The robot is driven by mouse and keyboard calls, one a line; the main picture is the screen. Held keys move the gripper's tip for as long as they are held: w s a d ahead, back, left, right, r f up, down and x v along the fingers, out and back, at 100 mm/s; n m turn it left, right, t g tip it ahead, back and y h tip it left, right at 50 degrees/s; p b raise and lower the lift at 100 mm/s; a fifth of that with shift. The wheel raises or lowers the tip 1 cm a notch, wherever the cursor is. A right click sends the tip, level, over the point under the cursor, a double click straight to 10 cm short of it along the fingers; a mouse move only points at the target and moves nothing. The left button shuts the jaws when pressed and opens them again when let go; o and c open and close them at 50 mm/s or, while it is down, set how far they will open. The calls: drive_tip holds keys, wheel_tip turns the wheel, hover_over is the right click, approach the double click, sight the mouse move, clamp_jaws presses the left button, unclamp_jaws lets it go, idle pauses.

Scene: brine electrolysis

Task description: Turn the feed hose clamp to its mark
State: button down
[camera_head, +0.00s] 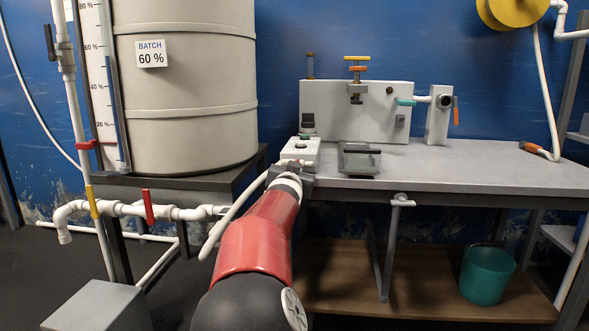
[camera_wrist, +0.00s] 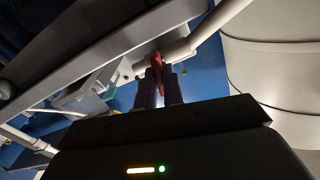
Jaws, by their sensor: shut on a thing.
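In the wrist view, my gripper (camera_wrist: 166,92) is shut on a narrow red lever-like part (camera_wrist: 157,68), which I take to be the feed hose clamp's handle. It stands between the two dark fingers, against a white pipe fitting (camera_wrist: 178,53). A white hose or pipe (camera_wrist: 217,22) runs up and right from that fitting. In the head view, my red arm reaches to the table's left end and hides the fingertips and the clamp. A white hose (camera_head: 232,212) passes left of the arm there. I cannot make out the clamp's mark in either view.
The grey table (camera_head: 470,168) carries a white panel unit (camera_head: 345,117), a dark tray (camera_head: 359,160) and a small white box (camera_head: 300,152). A large batch tank (camera_head: 190,85) stands close left, above piping with a red lever (camera_head: 148,207). A teal bucket (camera_head: 487,274) sits below.

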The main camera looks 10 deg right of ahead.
drive_tip(key=shift+f+m+p, duration=0.1)
drive_tip(key=shift+m+p, duration=0.2)
drive_tip(key=shift+m, duration=1.1)
drive_tip(key=c, duration=1.5)
unclamp_jaws()
drive_tip(key=shift+p+v, duration=0.65)
drive_tip(key=shift+v, duration=3.25)
